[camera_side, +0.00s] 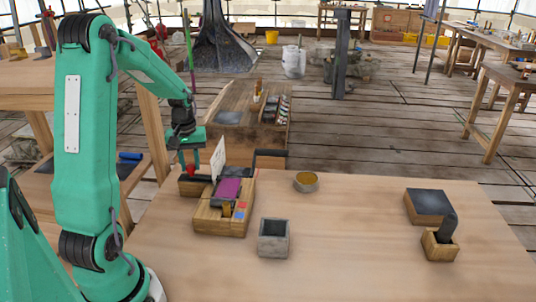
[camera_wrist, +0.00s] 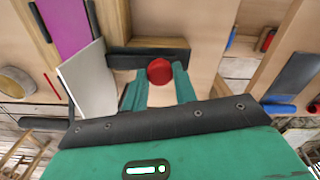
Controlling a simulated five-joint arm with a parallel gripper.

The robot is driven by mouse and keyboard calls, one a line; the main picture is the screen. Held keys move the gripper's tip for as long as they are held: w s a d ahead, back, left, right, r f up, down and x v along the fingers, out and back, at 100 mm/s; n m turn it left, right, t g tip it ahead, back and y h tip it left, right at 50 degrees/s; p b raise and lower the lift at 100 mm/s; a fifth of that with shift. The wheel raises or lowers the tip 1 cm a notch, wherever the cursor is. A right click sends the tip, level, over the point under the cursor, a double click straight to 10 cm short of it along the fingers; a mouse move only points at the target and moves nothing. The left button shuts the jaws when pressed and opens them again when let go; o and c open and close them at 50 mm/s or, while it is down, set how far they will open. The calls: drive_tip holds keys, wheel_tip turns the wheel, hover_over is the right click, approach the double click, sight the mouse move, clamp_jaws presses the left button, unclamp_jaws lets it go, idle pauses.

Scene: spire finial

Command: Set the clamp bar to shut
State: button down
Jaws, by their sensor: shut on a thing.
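The clamp bar looks to be the dark bar (camera_wrist: 148,55) in the wrist view, with a round red knob (camera_wrist: 160,70) at it; how the two join is hidden. My gripper (camera_wrist: 160,88) has its green fingers on both sides of the red knob and is shut on it. In the side view my gripper (camera_side: 190,156) points down over the red knob (camera_side: 191,171), at the back left of the wooden fixture (camera_side: 221,222). A purple block (camera_side: 228,190) lies on the fixture, and a white upright plate (camera_side: 218,158) stands beside my gripper.
A round tin (camera_side: 306,182) and a grey square cup (camera_side: 273,239) stand right of the fixture. A dark-topped block (camera_side: 429,206) and a wooden box (camera_side: 440,245) holding a dark piece are at the far right. The table's middle right is clear.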

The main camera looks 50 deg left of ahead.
sight(215, 176)
drive_tip(key=w+d, duration=0.5)
drive_tip(key=shift+w, duration=0.15)
drive_tip(key=shift+d, duration=0.1)
drive_tip(key=c, duration=1.1)
unclamp_jaws()
drive_tip(key=shift+r, duration=0.2)
wheel_tip(215, 176, up, 8)
drive_tip(key=shift+f, duration=0.25)
